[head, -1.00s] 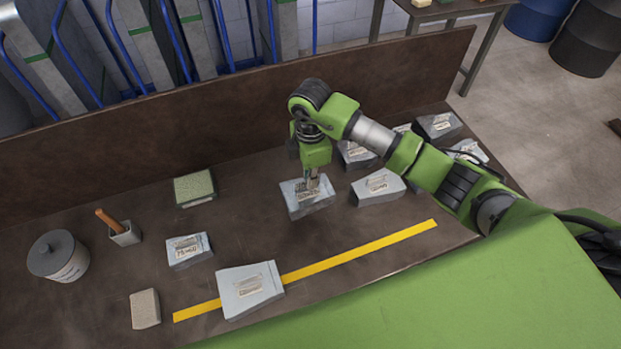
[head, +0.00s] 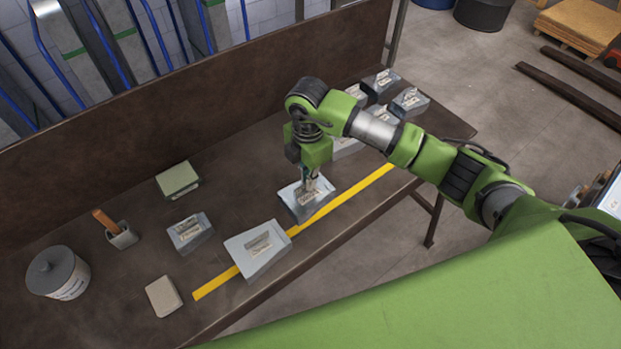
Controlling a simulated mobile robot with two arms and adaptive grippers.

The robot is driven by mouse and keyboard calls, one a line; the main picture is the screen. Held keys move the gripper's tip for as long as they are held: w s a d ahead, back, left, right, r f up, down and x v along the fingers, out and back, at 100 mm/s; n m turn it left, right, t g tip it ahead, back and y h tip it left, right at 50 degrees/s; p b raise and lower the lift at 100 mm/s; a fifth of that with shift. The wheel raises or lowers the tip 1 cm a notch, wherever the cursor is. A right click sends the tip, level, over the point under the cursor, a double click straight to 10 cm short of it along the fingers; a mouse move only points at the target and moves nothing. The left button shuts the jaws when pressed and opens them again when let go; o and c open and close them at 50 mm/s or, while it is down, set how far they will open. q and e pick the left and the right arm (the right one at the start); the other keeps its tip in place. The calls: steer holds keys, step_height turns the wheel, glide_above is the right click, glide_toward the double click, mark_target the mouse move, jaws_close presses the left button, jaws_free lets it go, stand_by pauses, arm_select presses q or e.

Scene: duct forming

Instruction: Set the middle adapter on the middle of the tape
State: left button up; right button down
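The yellow tape (head: 350,194) runs diagonally along the front of the brown workbench. One large grey sheet-metal adapter (head: 258,258) lies over its near left part. My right gripper (head: 311,186) points down and is shut on another grey adapter with a label (head: 297,206), the middle one. This adapter is at the back edge of the tape, around the middle of its length, and overlaps it in the picture. Whether it touches the bench or hangs just above I cannot tell. The fingertips partly hide its label. My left gripper is out of view.
Several grey adapters (head: 408,103) stand at the bench's far right, partly behind my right arm. A small adapter (head: 188,234), a green-topped block (head: 178,180), a holder with a wooden handle (head: 121,237), a lidded tin (head: 58,274) and a beige block (head: 163,297) stand left.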

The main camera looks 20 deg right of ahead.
steer(key=shift+s+d, duration=0.15)
steer(key=shift+s, duration=0.15)
steer(key=shift+d+f, duration=0.15)
steer(key=shift+f, duration=0.1)
steer(key=shift+w+d+f+b, duration=0.2)
steer(key=shift+f+b, duration=0.2)
steer(key=shift+f, duration=0.15)
steer(key=shift+w+d+f+b, duration=0.2)
steer(key=shift+f+b, duration=0.2)
steer(key=shift+f, duration=0.15)
steer(key=f+b, duration=0.2)
steer(key=f, duration=0.1)
steer(key=f+b, duration=0.3)
steer(key=shift+s+a+f, duration=0.1)
steer(key=shift+a+f, duration=0.1)
steer(key=shift+f, duration=0.35)
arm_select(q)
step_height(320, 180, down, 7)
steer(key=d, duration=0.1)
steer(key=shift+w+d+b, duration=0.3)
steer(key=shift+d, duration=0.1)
arm_select(e)
steer(key=shift+f, duration=0.15)
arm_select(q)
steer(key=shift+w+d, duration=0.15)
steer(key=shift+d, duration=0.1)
arm_select(e)
steer(key=c, duration=2.2)
jaws_free()
